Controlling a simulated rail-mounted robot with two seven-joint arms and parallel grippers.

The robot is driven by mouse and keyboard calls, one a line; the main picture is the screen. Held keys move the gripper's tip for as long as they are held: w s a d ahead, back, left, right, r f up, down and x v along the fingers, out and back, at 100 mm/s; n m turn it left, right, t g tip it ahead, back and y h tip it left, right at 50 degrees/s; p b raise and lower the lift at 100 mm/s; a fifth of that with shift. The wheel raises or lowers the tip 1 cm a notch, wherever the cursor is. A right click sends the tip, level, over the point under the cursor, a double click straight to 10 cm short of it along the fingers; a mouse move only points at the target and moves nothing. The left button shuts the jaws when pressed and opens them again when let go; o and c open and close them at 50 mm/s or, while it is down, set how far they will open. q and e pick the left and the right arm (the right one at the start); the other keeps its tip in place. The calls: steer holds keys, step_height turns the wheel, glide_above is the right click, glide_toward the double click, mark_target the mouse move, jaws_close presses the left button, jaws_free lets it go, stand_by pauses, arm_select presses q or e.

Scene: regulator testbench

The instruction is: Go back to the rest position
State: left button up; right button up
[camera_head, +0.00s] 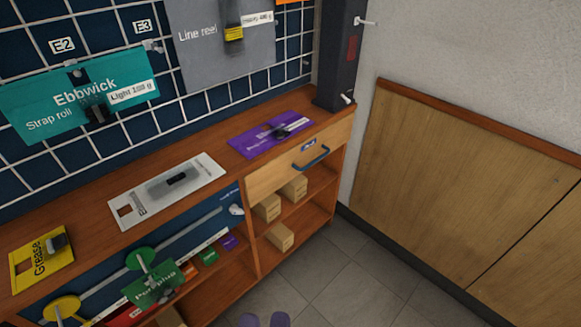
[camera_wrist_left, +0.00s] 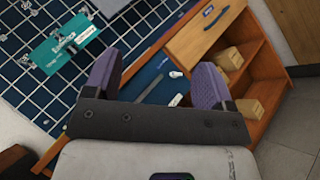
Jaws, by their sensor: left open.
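The tips of my left gripper (camera_head: 265,320) show as two purple fingers at the bottom edge of the head view, in front of the bench and low over the floor. In the left wrist view my left gripper (camera_wrist_left: 155,77) is open, with its purple fingers wide apart and no object held between them. The blue front panel of the bench (camera_wrist_left: 150,80) shows beyond the gap. My right gripper is in neither view.
The wooden bench top (camera_head: 90,245) carries yellow, white and purple cards (camera_head: 262,135). A drawer with a blue handle (camera_head: 312,158) sits above shelves with small boxes (camera_head: 268,207). A wire grid wall (camera_head: 90,155) holds a teal card (camera_head: 60,100). The tiled floor (camera_head: 345,285) is clear.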

arm_select(q)
steer(key=s+d+f+m+g+h, duration=0.2)
steer(key=d+f+m+g+h, duration=0.25)
steer(key=m, duration=0.65)
steer(key=s+d+f+m+g+h, duration=0.25)
steer(key=m+g+h, duration=0.4)
steer(key=m, duration=0.45)
step_height(320, 180, down, 4)
steer(key=s+a+m+g+y+p, duration=0.1)
steer(key=a+m+g+y+p, duration=0.1)
steer(key=a+m+g+y, duration=0.15)
steer(key=s+a+f+g+y+p, duration=0.35)
steer(key=a+y, duration=0.25)
steer(key=a, duration=0.3)
steer(key=s+a+r+g+y+p, duration=0.1)
steer(key=s+a+r+y+p, duration=0.4)
steer(key=a+r+p, duration=0.8)
step_height(320, 180, up, 34)
steer(key=d+h+p, duration=0.1)
steer(key=p, duration=3.5)
steer(key=shift+s+d+f+n, duration=0.15)
steer(key=shift+s+d+n, duration=0.05)
steer(key=shift+n, duration=0.15)
